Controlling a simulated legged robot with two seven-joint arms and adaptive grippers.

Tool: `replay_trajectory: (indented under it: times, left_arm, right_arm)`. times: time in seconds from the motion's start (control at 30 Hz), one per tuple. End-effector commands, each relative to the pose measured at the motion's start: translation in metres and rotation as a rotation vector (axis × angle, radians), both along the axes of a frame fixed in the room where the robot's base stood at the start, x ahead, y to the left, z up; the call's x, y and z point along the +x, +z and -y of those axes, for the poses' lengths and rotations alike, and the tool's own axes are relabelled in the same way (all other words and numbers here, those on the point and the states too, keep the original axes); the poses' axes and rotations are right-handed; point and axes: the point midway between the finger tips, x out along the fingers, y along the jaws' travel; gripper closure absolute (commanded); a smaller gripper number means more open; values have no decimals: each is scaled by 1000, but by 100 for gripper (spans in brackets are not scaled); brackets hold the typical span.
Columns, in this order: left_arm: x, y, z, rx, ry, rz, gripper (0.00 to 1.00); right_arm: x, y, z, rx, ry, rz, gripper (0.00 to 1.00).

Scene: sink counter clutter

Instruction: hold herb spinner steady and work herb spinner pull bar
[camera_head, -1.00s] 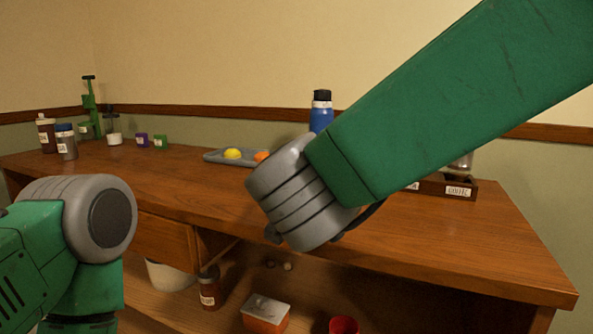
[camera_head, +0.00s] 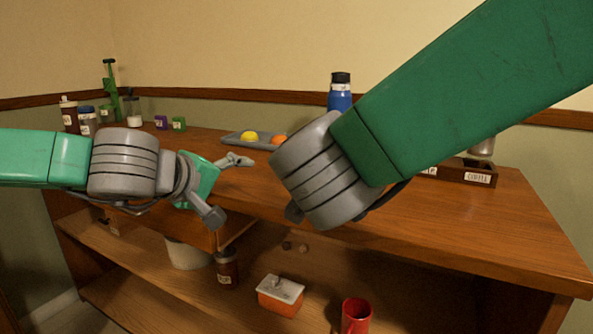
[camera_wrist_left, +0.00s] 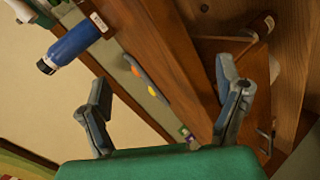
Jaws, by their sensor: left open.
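I cannot surely identify the herb spinner or its pull bar. A tall green object with a dark crossbar (camera_head: 112,85) stands at the back left of the counter, and a small clear jar with a dark top (camera_head: 132,108) stands beside it. My left gripper (camera_head: 226,188) is open and empty at the counter's front edge, well apart from both. Its two spread fingers also show in the left wrist view (camera_wrist_left: 164,76), with nothing between them. My right arm (camera_head: 440,105) crosses from the upper right; its gripper is not visible.
A grey tray (camera_head: 235,141) holds a yellow and an orange ball. A blue bottle (camera_head: 340,97) stands behind my right arm. Several small containers crowd the back left. A brown jar (camera_head: 227,268), orange box (camera_head: 280,298) and red mug (camera_head: 356,317) are below. The counter's right front is clear.

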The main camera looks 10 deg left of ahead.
Motion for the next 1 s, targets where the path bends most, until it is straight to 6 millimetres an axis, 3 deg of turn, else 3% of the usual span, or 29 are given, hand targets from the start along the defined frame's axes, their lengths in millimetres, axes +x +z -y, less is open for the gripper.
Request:
replay_trajectory:
  times: [0.03,0.2,0.43,0.53,0.63,0.77,1.0]
  left_arm:
    - [15,28,-11,-20,11,63,15]
    - [52,114,-47,-47,31,268,15]
    - [78,214,-99,-98,71,489,15]
    - [86,256,-113,-218,76,548,15]
    - [92,249,-84,-413,44,460,15]
    - [95,221,-39,-645,27,275,15]
    - [83,138,48,-1064,120,-217,15]
  right_arm:
    - [0,0,-1,-1,0,0,66]
    - [0,0,-2,-1,1,1,66]
    - [0,0,-1,-1,1,1,66]
    - [0,0,0,0,1,1,66]
    - [0,0,0,1,1,1,66]
    - [0,0,1,1,0,0,66]
    - [0,0,0,0,1,1,66]
